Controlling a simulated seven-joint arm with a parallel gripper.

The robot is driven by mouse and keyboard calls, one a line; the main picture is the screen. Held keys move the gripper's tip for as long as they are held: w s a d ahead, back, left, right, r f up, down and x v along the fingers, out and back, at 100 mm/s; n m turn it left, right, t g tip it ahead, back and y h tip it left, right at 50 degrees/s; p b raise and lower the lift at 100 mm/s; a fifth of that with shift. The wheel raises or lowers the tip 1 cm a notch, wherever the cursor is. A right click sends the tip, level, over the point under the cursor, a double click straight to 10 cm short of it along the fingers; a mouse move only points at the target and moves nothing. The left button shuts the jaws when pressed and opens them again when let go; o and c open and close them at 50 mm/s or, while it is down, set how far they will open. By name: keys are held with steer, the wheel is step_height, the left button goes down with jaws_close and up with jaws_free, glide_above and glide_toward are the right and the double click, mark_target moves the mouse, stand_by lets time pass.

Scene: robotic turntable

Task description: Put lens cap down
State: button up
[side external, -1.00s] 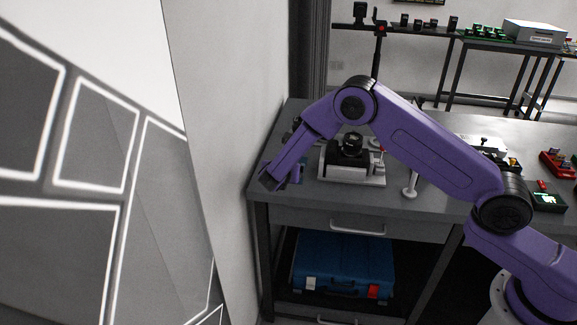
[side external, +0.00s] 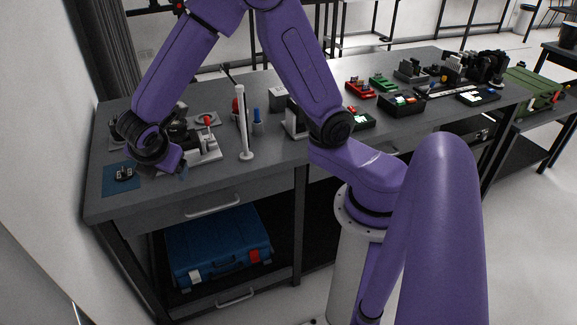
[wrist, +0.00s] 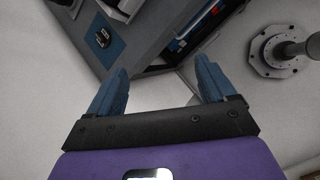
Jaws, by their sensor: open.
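A small black round piece (side external: 124,173), which looks like the lens cap, rests on a blue mat (side external: 108,187) at the left front corner of the workbench. It also shows in the wrist view (wrist: 102,39) at upper left, with light marks on top. My gripper (wrist: 162,68) is open, and nothing shows between its two blue fingers. In the side view my gripper (side external: 181,172) is right of the mat, apart from the black piece and partly hidden by my wrist.
A grey fixture (side external: 207,150) stands just behind and right of my gripper. A white post (side external: 243,125) rises to its right. Coloured boxes, including a red one (side external: 360,88), sit farther right. A blue case (side external: 218,245) is on the shelf below.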

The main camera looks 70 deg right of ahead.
steer(key=s+d+r+m+g+y, duration=0.1)
steer(key=s+d+m+g+y, duration=0.1)
steer(key=s, duration=1.1)
steer(key=s+d+r+m+g+y, duration=0.2)
steer(key=s+d+m+y, duration=0.1)
steer(key=s, duration=1.1)
steer(key=shift+r+m+g+y, duration=0.3)
steer(key=shift+m+y, duration=0.1)
steer(key=shift+m, duration=0.4)
steer(key=shift+w, duration=0.1)
steer(key=shift+c, duration=0.4)
